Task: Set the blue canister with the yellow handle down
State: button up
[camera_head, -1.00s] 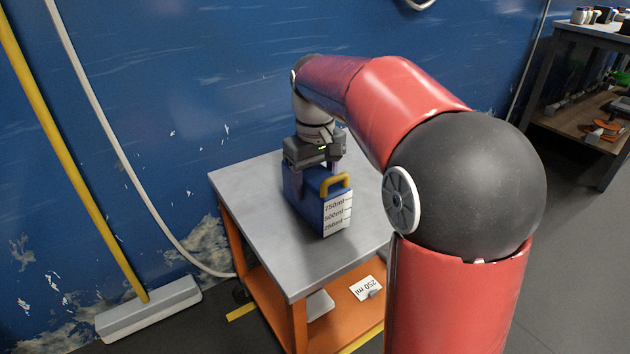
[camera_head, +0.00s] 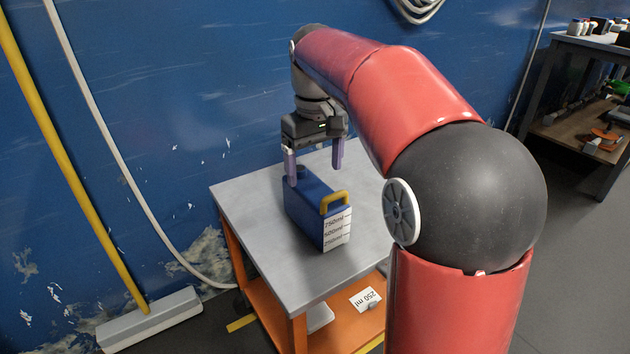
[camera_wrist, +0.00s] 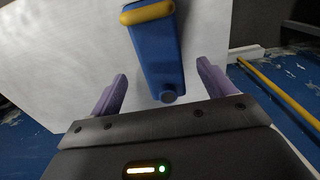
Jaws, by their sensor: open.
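The blue canister (camera_head: 308,212) stands upright on the grey metal top of a small table (camera_head: 258,245). Its yellow handle (camera_head: 335,202) is on top, and a white label with volume marks faces the camera. My gripper (camera_head: 316,174) is open above and behind the canister, its two purple fingers apart and clear of it. In the wrist view the canister (camera_wrist: 160,55) lies ahead between the open fingers (camera_wrist: 162,85), touching neither, with its cap nearest to me.
A broom (camera_head: 150,318) and a hose (camera_head: 150,217) are at left by the blue wall. A shelf with bottles (camera_head: 580,60) stands at far right. The tabletop around the canister is clear.

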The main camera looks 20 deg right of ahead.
aim_at(315, 189)
notch_tip(315, 189, up, 4)
jog(key=s+f+m+t, duration=0.2)
jog(key=s+t, duration=0.1)
jog(key=s, duration=0.9)
jog(key=s+f+m+t, duration=0.1)
jog(key=s+f+t, duration=0.1)
jog(key=s+f, duration=0.7)
jog(key=shift+s+f+m+t+p, duration=0.3)
jog(key=shift+s+p, duration=0.1)
jog(key=shift+s, duration=0.15)
